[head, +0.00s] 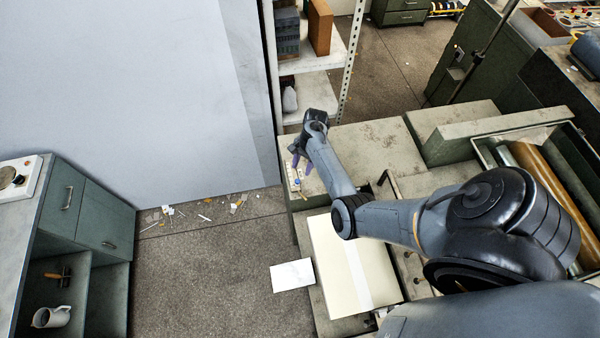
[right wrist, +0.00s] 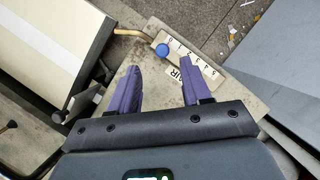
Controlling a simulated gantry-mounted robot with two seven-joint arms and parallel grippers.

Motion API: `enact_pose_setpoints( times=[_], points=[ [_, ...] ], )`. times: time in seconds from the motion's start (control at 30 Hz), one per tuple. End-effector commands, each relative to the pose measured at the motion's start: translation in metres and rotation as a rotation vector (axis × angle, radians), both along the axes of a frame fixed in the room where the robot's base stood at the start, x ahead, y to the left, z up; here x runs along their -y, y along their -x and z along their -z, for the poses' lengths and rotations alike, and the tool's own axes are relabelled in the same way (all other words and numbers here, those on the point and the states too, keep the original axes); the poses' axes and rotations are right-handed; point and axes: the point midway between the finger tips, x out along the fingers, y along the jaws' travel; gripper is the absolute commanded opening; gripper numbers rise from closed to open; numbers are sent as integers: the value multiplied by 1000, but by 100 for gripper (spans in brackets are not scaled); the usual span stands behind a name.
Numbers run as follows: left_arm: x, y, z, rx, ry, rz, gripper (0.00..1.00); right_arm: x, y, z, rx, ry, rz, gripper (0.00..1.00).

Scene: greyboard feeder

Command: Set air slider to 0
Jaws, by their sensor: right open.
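The air slider's blue knob (right wrist: 162,50) sits at the upper-left end of a white numbered scale (right wrist: 196,66) in the right wrist view. The low numbers are at that end; I cannot tell exactly which mark it is at. Part of the "AIR" label (right wrist: 184,74) shows beside the right finger. My right gripper (right wrist: 158,66) is open, its two purple fingers apart and pointing toward the knob, with nothing between them. In the head view my right gripper (head: 302,164) is over the left edge of the green feeder, by the scale (head: 295,180). My left gripper is not in view.
A brass rod (right wrist: 130,32) ends near the knob. A cream board stack (head: 345,262) lies in front of the feeder, with a loose white sheet (head: 292,276) beside it. A metal shelf (head: 310,85) stands behind the gripper. Floor at left is open, with scattered scraps (head: 165,212).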

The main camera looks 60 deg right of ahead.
Motion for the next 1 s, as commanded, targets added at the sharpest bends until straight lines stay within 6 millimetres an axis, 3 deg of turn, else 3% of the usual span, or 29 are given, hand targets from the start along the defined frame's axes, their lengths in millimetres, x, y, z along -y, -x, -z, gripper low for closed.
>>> enact_pose_setpoints(
  times=[0.2, 0.4, 0.87, 1.0],
  points=[
    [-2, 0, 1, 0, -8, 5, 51, 13, 0, -29, 1, 2, 0, 48],
    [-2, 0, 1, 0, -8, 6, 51, 17, 0, -41, 0, 1, -1, 48],
    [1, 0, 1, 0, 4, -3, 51, 17, 1, -42, -1, -1, 0, 48],
    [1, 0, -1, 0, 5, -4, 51, 17, 13, -34, -25, -1, 0, 48]
  ],
)
